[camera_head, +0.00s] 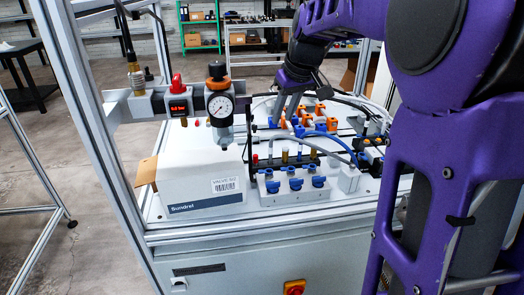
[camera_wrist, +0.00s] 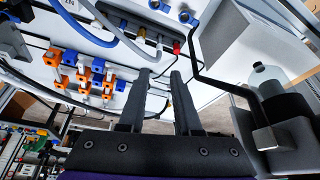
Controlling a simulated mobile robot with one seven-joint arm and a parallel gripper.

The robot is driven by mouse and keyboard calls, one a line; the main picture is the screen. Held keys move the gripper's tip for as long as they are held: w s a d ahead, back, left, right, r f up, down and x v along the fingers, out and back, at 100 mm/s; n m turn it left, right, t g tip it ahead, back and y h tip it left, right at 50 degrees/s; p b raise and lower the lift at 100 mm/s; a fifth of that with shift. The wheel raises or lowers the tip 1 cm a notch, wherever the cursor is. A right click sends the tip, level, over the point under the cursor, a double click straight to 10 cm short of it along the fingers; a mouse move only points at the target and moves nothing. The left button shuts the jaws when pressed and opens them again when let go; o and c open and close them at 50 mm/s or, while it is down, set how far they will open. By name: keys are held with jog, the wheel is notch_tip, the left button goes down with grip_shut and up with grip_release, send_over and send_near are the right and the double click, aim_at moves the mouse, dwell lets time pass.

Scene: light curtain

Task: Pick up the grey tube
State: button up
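Several tubes cross the bench top. In the wrist view a pale grey tube (camera_wrist: 112,27) curves from the top edge down toward the area ahead of my fingertips, beside a light blue tube (camera_wrist: 76,22). In the head view a pale grey tube (camera_head: 362,103) arches at the back right of the bench; I cannot tell if it is the same one. My gripper (camera_wrist: 159,74) is open, its two dark fingers apart, with no tube held between them. In the head view my gripper (camera_head: 286,108) points down over the bench, near the orange and blue fittings.
Orange and blue fittings (camera_wrist: 92,75) stand left of my fingers. A white box (camera_head: 203,180) and a pressure gauge (camera_head: 220,106) are at the bench's left. A valve block (camera_head: 292,186) is at the front. A clear bottle (camera_wrist: 266,80) and black bracket are at right in the wrist view.

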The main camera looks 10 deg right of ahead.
aim_at(272, 148)
jog(key=x, duration=1)
jog(key=shift+f+b, duration=0.2)
jog(key=shift+b, duration=0.15)
jog(key=shift+x, duration=3)
grip_shut()
